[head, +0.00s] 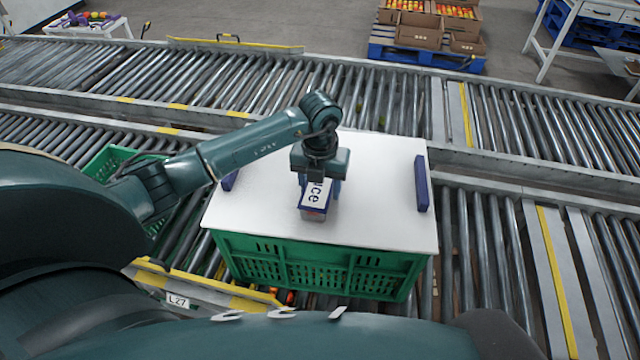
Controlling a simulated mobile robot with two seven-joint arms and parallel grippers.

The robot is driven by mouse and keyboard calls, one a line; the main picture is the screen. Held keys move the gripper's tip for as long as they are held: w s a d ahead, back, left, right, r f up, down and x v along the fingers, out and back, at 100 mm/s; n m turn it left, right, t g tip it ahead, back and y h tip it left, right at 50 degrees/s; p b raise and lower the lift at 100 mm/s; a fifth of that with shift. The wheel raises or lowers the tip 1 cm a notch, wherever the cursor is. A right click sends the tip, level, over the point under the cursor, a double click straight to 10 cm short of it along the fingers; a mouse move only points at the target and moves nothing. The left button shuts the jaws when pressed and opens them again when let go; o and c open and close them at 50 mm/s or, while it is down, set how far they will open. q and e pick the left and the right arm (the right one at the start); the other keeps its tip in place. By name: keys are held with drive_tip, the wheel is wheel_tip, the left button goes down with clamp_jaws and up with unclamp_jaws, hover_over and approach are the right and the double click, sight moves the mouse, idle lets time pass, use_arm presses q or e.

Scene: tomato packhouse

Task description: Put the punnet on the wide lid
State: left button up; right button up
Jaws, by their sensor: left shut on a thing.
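The wide lid (382,190) is a white flat board with a dark blue bar handle at its left and right ends. It lies on a green slatted crate (320,268) on the roller conveyor. My left gripper (318,182) is above the middle of the lid, pointing down. It is shut on the punnet (314,203), a small box with a white lettered label and dark blue sides. The punnet is at the lid's middle; I cannot tell whether its base touches the lid. The gripper hides the punnet's far part. My right gripper is not in view.
Another green crate (112,160) stands to the left, partly behind my left arm. Roller conveyors (520,250) run on both sides and behind. Cardboard boxes of tomatoes (412,32) sit on a blue pallet (425,57) at the back. The lid around the punnet is clear.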

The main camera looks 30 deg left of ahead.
use_arm(q)
drive_tip(key=o, duration=1)
drive_tip(key=shift+f, duration=0.1)
drive_tip(key=shift+o, duration=0.2)
wheel_tip(320, 180, up, 12)
drive_tip(key=b, duration=0.1)
drive_tip(key=shift+r, duration=0.2)
